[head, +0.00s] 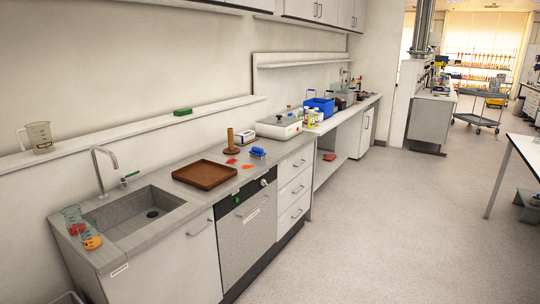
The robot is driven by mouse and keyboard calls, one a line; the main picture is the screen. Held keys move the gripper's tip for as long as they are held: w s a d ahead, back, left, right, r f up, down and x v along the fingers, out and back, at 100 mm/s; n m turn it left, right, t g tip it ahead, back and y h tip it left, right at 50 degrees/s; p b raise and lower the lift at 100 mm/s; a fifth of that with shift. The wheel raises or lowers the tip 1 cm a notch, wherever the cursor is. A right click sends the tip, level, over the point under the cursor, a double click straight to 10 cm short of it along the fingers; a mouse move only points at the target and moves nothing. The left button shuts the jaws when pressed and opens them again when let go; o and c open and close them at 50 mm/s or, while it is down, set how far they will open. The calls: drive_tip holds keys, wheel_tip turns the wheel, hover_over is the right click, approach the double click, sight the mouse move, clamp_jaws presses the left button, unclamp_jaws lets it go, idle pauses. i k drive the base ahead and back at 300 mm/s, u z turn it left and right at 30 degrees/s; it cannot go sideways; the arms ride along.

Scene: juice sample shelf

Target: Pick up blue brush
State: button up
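A small blue brush (258,151) lies on the grey countertop, right of the brown tray and near the front edge above the dishwasher-like panel. Its bristles and exact shape are too small to tell. A blue basket (319,106) stands further back along the counter and is a separate, larger thing. My gripper and arm do not show in the head view.
A brown tray (205,174) and a sink (140,213) are left of the brush. Red and orange spots (247,166) and a wooden upright holder (231,141) are close to it. Open floor (380,220) lies in front of the cabinets. A white table (527,149) stands at right.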

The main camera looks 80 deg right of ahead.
sight(258, 153)
drive_tip(key=z, duration=2.75)
